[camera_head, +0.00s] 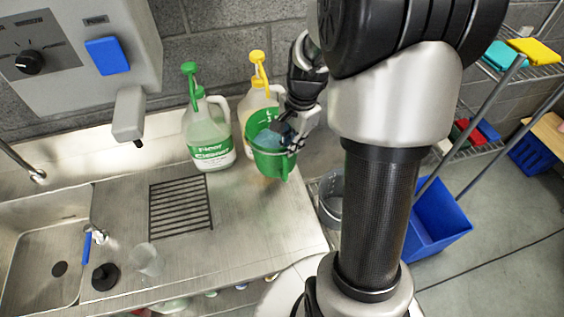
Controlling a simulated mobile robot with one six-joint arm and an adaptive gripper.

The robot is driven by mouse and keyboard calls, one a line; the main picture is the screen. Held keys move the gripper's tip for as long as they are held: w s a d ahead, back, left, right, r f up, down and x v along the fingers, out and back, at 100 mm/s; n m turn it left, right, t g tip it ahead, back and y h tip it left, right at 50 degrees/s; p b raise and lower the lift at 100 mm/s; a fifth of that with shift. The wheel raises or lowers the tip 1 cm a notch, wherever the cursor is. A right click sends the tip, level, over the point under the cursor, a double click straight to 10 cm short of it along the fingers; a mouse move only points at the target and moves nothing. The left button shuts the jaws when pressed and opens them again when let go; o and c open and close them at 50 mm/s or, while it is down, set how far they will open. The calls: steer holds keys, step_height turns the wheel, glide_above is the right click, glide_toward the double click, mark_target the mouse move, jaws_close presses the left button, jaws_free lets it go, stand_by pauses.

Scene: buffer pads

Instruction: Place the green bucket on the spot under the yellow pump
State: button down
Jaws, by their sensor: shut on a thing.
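The green bucket (268,161) is at the right end of the steel counter, with something bluish visible inside its mouth. My gripper (291,143) is shut on the bucket's right rim. The bucket is in front of a jug with a yellow pump (259,72) and covers most of that jug's lower body. I cannot tell whether the bucket's base touches the counter. A second jug with a green pump and green label (210,138) stands upright just left of the bucket. The spot under the yellow pump is hidden by the bucket and jugs.
A dispenser (85,50) hangs on the wall at upper left. A drain grate (181,204), a clear cup (147,260), a black stopper (105,277) and a sink (45,245) are on the left. A blue bin (436,215) and shelves are right. The front right counter is clear.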

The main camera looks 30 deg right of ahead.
steer(key=f, duration=0.2)
steer(key=f+b, duration=0.1)
steer(key=f, duration=0.2)
steer(key=shift+w+a+f+b, duration=0.15)
steer(key=shift+a+b, duration=0.05)
steer(key=shift+b, duration=0.1)
steer(key=shift+d+f+b, duration=0.1)
steer(key=shift+f+b, duration=0.55)
steer(key=shift+f, duration=1.75)
steer(key=shift+f, duration=0.1)
steer(key=c, duration=1.8)
jaws_free()
steer(key=shift+f, duration=0.1)
